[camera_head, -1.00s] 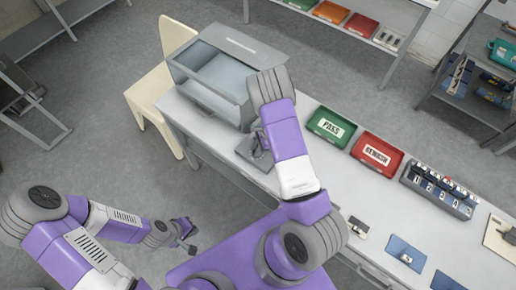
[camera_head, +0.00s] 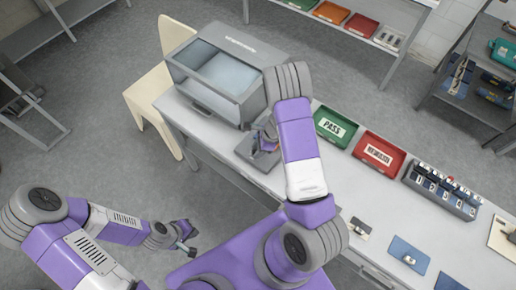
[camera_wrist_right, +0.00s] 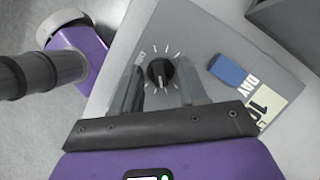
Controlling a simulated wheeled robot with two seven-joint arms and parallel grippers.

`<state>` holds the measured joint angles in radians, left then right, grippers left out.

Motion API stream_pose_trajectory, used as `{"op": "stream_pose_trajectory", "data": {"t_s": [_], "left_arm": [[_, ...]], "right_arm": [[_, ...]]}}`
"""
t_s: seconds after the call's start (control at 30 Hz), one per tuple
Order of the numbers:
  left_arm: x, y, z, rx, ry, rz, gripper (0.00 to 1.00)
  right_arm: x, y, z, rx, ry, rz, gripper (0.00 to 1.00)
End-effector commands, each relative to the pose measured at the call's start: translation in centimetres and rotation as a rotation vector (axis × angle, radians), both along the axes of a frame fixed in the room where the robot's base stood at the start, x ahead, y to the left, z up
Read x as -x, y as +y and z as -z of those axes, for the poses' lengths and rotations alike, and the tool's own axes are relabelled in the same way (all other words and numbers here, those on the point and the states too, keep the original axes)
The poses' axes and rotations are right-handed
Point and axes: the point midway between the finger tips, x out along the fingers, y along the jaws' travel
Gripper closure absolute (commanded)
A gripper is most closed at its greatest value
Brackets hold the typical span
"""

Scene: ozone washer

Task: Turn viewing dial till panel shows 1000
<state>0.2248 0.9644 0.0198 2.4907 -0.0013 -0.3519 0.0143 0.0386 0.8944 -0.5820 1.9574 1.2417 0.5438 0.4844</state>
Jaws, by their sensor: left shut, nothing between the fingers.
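The black dial (camera_wrist_right: 159,73), ringed by white tick marks, sits on a grey plate (camera_wrist_right: 205,40) in the right wrist view. My right gripper (camera_wrist_right: 160,88) is open, with one finger on each side of the dial and small gaps visible. A cream panel (camera_wrist_right: 267,101) at the right shows dark characters beginning "10"; the rest is hard to read. The word "DAY" is printed beside it. In the head view the plate (camera_head: 247,157) lies on the bench, partly hidden by my right arm. My left gripper (camera_head: 190,248) is shut and empty, away from the bench.
A blue block (camera_wrist_right: 228,70) lies on the plate beside the dial. A grey glass-fronted box (camera_head: 215,75) stands behind the plate. Green PASS (camera_head: 335,127) and red (camera_head: 379,154) trays and a numbered rack (camera_head: 440,190) stand to the right. A cream chair (camera_head: 150,95) is at the left.

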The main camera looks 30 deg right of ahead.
Motion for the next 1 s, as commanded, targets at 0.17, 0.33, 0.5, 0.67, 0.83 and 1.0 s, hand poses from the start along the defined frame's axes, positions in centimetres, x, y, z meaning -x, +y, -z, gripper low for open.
{"op": "stream_pose_trajectory", "data": {"t_s": [0.17, 0.33, 0.5, 0.67, 0.83, 1.0], "left_arm": [[0.0, 0.0, 0.0, 0.000, 0.000, 0.000, 1.00], [0.0, 0.0, -0.2, 0.000, 0.000, 0.000, 1.00], [0.0, 0.0, -0.7, 0.000, 0.000, 0.000, 1.00], [0.0, 0.0, -1.2, 0.000, 0.000, 0.000, 1.00], [0.0, 0.0, -1.4, 0.000, 0.000, 0.000, 1.00], [0.0, 0.0, -1.3, 0.000, 0.000, 0.000, 1.00]], "right_arm": [[0.0, 0.0, 0.0, 0.000, 0.000, -0.001, 0.57], [0.1, -0.3, -0.8, 0.000, -0.001, -0.002, 0.57], [0.5, -1.2, -3.5, 0.001, -0.004, 0.000, 0.57], [1.0, -2.1, -5.8, 0.001, -0.003, 0.000, 0.57], [1.3, -2.5, -6.9, -0.001, -0.001, -0.002, 0.57], [1.4, -2.5, -7.0, 0.000, 0.001, 0.000, 0.57]]}}
